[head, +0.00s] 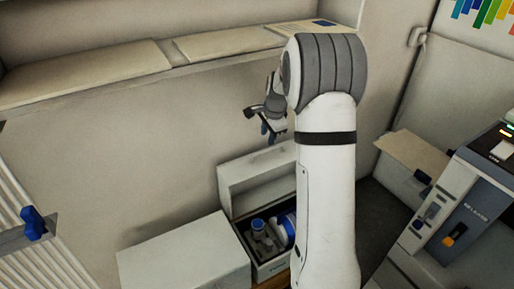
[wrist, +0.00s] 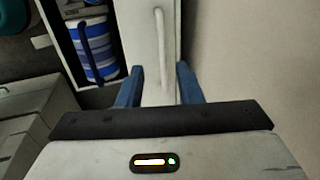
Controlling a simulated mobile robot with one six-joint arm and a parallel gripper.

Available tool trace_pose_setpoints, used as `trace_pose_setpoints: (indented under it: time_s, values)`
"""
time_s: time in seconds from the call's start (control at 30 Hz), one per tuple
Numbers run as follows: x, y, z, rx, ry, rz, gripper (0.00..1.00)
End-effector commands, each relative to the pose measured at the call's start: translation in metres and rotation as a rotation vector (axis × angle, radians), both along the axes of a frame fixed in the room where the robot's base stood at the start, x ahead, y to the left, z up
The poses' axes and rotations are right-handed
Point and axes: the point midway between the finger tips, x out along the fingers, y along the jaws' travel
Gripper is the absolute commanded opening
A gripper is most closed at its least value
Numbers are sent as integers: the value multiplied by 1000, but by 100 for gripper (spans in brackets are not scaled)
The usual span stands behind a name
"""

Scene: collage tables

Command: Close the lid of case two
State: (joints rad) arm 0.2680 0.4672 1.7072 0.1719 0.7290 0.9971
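An open case (head: 272,270) stands low in the middle of the head view, with its pale lid (head: 250,186) raised near upright at the back. I cannot read which number it bears. The lid also shows in the wrist view (wrist: 147,30), with a light handle bar along it. My gripper (head: 270,132) is above the lid's upper edge in the head view. In the wrist view its two blue fingers (wrist: 160,86) are apart, with the lid's pale surface seen between them. I see no clear contact.
A shut pale case or box (head: 185,252) stands left of the open case. Blue and white items (head: 285,230) lie inside the open case. A shelf (head: 90,72) runs along the wall above. A grey machine (head: 455,210) stands at the right.

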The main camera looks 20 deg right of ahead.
Motion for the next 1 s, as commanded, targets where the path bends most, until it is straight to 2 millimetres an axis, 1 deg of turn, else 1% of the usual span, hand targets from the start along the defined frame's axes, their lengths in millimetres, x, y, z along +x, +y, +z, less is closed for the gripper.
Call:
trace_pose_setpoints:
  time_s: [0.03, 0.1, 0.17, 0.4, 0.5, 0.67, 0.93, 1.0]
  values:
    - [3, -2, -7, 4, 0, -13, 33]
    - [6, -2, -13, 6, 0, -20, 33]
    - [8, -1, -21, 7, 1, -19, 33]
    - [19, 5, -58, 5, 2, -9, 33]
    - [22, 7, -70, 5, 2, -6, 33]
    - [25, 9, -79, 4, 0, -4, 33]
    - [26, 9, -80, 4, 0, -4, 33]
    - [26, 9, -80, 5, 0, -4, 27]
